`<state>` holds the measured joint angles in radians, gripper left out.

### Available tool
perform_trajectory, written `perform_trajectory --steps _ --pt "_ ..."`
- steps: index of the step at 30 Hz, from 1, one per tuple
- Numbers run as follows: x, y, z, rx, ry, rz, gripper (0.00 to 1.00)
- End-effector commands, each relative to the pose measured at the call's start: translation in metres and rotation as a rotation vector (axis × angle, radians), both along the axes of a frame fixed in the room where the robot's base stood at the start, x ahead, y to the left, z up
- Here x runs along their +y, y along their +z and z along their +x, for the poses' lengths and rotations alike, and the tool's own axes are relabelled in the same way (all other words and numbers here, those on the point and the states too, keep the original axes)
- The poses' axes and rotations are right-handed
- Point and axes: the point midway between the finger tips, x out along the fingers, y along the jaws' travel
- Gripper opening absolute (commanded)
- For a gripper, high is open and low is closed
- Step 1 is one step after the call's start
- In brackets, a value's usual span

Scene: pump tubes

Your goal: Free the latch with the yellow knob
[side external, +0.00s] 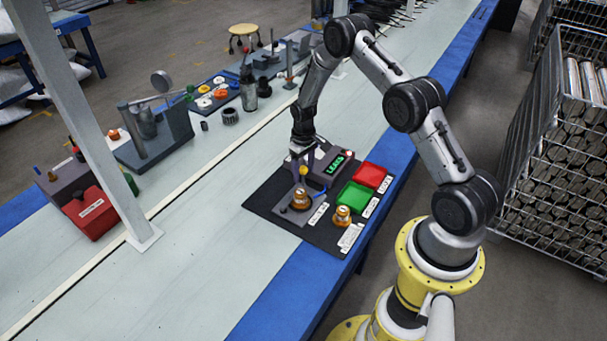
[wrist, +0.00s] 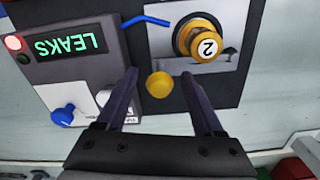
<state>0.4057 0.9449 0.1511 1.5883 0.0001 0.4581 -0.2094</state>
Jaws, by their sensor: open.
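The yellow knob (wrist: 159,85) lies between the two fingertips of my open gripper (wrist: 159,78) in the wrist view. It shows as a small yellow spot (side external: 303,171) just below my gripper (side external: 301,158) in the side view. I cannot tell whether either finger touches it. An orange-brown pump part marked 2 (wrist: 189,45) sits on a grey plate close to the knob, and it also shows in the side view (side external: 301,199). The latch itself is hard to make out.
A grey tester with a green LEAKS display (wrist: 68,45) stands beside the gripper, with a blue knob (wrist: 62,113). Green (side external: 359,197) and red (side external: 370,177) trays and a second orange-brown part (side external: 342,216) are on the black mat (side external: 262,206).

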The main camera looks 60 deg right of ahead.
Motion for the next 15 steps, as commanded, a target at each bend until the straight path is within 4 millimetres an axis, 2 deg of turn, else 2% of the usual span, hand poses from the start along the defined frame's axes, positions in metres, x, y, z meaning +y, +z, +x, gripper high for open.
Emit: perform_trajectory --steps 6,15 --pt "0.0 -0.016 0.001 -0.002 0.0 0.0 0.69" --pt "0.0 -0.017 0.001 -0.002 0.0 0.0 0.69"
